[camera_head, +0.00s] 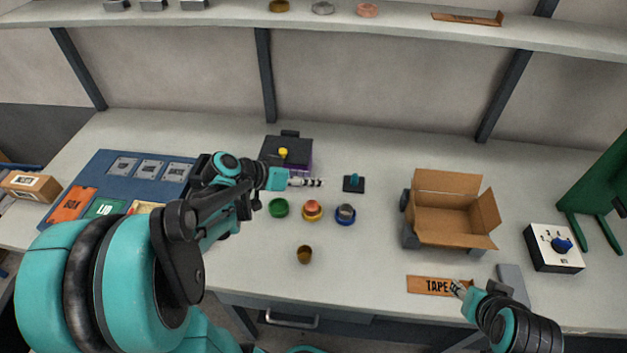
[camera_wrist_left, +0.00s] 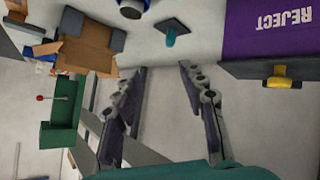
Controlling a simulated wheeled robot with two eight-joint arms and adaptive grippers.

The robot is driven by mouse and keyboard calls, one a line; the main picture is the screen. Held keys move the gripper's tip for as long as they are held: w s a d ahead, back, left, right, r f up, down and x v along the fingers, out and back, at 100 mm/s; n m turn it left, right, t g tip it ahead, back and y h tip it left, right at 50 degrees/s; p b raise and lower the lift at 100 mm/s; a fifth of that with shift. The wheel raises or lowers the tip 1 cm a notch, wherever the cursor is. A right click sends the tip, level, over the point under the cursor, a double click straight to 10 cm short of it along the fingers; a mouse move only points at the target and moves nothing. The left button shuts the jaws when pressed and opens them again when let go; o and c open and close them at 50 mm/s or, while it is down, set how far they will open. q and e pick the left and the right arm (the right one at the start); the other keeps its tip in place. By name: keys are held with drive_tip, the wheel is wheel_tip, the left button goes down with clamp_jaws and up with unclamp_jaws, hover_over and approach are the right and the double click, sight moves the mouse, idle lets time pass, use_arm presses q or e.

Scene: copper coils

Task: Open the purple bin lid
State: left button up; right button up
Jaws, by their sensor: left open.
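The purple bin (camera_head: 308,164) stands at the back of the table, with its black lid (camera_head: 296,146) lying flat on top. A yellow knob (camera_head: 283,153) stands on the lid. In the left wrist view, the purple wall (camera_wrist_left: 262,38) reads "REJECT" upside down, with the dark lid (camera_wrist_left: 245,69) and yellow knob (camera_wrist_left: 277,78) at right. My left gripper (camera_head: 321,183) is in front and to the right of the bin, apart from it. Its fingers (camera_wrist_left: 158,72) are spread and empty. My right gripper (camera_head: 456,287) is low at the "TAPE" sign; its jaws are too small to read.
Green, yellow-red and blue coil holders (camera_head: 345,214) stand in front of the bin, with a copper coil (camera_head: 304,254) nearer. A small black block (camera_head: 354,184) with a teal knob is right of my left gripper. An open cardboard box (camera_head: 452,222) stands further right.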

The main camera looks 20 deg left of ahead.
use_arm(q)
drive_tip(key=shift+s+d+r+g+y, duration=0.1)
drive_tip(key=shift+s+d+g+y, duration=0.1)
drive_tip(key=shift+s+d, duration=0.25)
drive_tip(key=shift+s+d+g+y, duration=0.2)
drive_tip(key=shift+d, duration=0.3)
drive_tip(key=s+d+n+y, duration=0.1)
drive_tip(key=s+d+y, duration=0.1)
drive_tip(key=s, duration=0.4)
drive_tip(key=s+d+n+g+y, duration=0.1)
drive_tip(key=s+d+y, duration=0.2)
drive_tip(key=s, duration=0.4)
drive_tip(key=shift+y, duration=0.3)
drive_tip(key=shift+w+n, duration=0.1)
drive_tip(key=shift+n, duration=0.2)
